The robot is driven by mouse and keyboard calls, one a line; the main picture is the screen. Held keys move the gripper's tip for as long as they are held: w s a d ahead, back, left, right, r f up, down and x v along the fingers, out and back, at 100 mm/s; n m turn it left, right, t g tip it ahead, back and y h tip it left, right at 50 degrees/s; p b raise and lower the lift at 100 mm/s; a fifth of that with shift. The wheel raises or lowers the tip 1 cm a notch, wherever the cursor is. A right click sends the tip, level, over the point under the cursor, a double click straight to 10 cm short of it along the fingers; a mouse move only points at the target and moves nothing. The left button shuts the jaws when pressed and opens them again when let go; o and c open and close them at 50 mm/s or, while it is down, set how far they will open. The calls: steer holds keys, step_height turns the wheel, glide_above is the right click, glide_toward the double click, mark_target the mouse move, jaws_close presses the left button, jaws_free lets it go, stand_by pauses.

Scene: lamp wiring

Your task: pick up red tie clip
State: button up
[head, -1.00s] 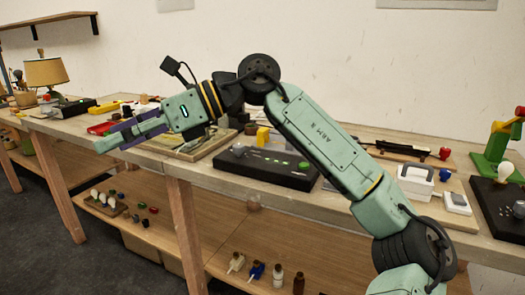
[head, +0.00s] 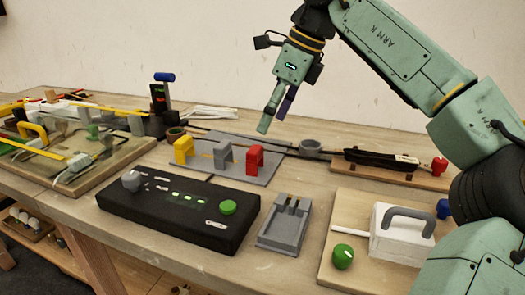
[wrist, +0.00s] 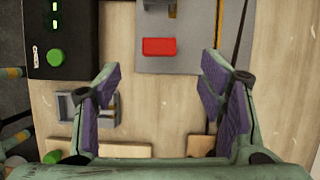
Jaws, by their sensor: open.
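The red tie clip (head: 254,160) is a small arch standing upright on a grey plate (head: 208,163). Beside it on the plate are a grey clip (head: 222,155) and a yellow clip (head: 184,150). The red clip also shows from above in the wrist view (wrist: 159,47), ahead of the fingers. My gripper (head: 274,118) is above and slightly right of the red clip in the head view, apart from it. In the wrist view my gripper (wrist: 158,88) is open, with purple finger pads wide apart and nothing between them.
A black control box (head: 180,212) with a green knob stands in front of the plate. A grey tray (head: 285,226) is to its right. A white box with a grey handle (head: 401,232) sits on a board at right. A dark cable runs behind the clips.

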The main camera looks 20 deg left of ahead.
mark_target(257, 149)
steer(key=x, duration=0.4)
steer(key=shift+s+a+f, duration=0.2)
steer(key=shift+f, duration=0.15)
steer(key=shift+x, duration=2.9)
steer(key=shift+w+d, duration=0.15)
steer(key=shift+c, duration=0.5)
steer(key=c, duration=1)
